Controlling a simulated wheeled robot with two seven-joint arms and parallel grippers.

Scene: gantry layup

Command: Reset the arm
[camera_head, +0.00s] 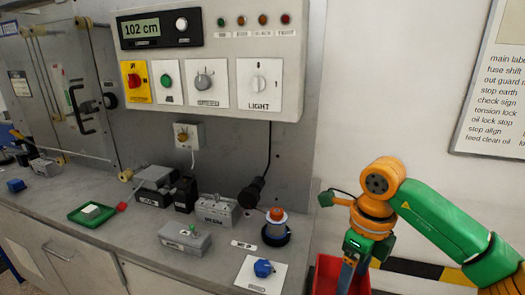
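My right arm (437,213), orange and green, comes in from the right edge and bends down at an orange joint. Its wrist hangs near the right end of the workbench, in front of the white wall. My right gripper (352,272) points down at the bottom of the picture, over or in front of a red bin (326,272). I cannot tell whether its fingers are open or shut, and I see nothing clearly held. My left arm and gripper are not in view.
A grey workbench (140,238) holds a green tray (78,216), switch boxes, a spool (276,235) and a blue knob on a white plate (263,270). A control panel (210,55) reads "102 cm". A wall sign (495,95) hangs at right.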

